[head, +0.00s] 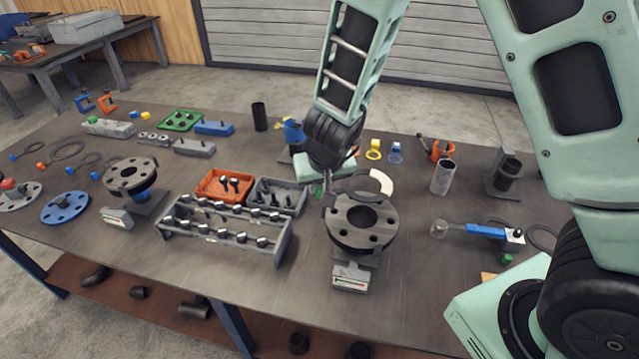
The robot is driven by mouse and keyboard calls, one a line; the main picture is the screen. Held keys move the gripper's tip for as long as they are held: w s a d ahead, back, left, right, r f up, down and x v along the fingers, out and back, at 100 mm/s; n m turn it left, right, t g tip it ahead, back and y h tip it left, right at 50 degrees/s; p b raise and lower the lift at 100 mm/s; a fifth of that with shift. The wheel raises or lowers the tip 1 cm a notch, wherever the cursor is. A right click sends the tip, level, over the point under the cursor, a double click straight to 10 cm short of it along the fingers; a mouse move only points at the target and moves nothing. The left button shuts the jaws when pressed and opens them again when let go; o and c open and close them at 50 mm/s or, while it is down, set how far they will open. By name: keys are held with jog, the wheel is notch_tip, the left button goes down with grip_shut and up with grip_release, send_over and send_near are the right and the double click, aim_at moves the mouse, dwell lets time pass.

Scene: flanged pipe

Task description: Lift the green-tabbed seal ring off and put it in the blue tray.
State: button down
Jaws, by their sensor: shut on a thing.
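My gripper (325,192) is at the back left of the near-centre flanged pipe (362,222), shut at a small green tab (317,190). A dark ring (360,175) with a pale section lies or hangs at the flange's back edge, beside the fingers. It appears to be the tabbed seal ring; its join to the tab is partly hidden by the gripper. I cannot tell whether it still touches the flange. A low blue container-like thing (214,128) stands at the back left; I cannot tell for sure that it is the blue tray.
Left of the flange stand a grey bolt rack (225,238), an orange bin (214,194) and a grey bin (292,207). A second flange (131,174) is further left. A grey cylinder (442,178) and blue-handled tool (486,231) are right.

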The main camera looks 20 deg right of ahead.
jog(key=shift+r+p, duration=2.15)
jog(key=shift+r, duration=0.05)
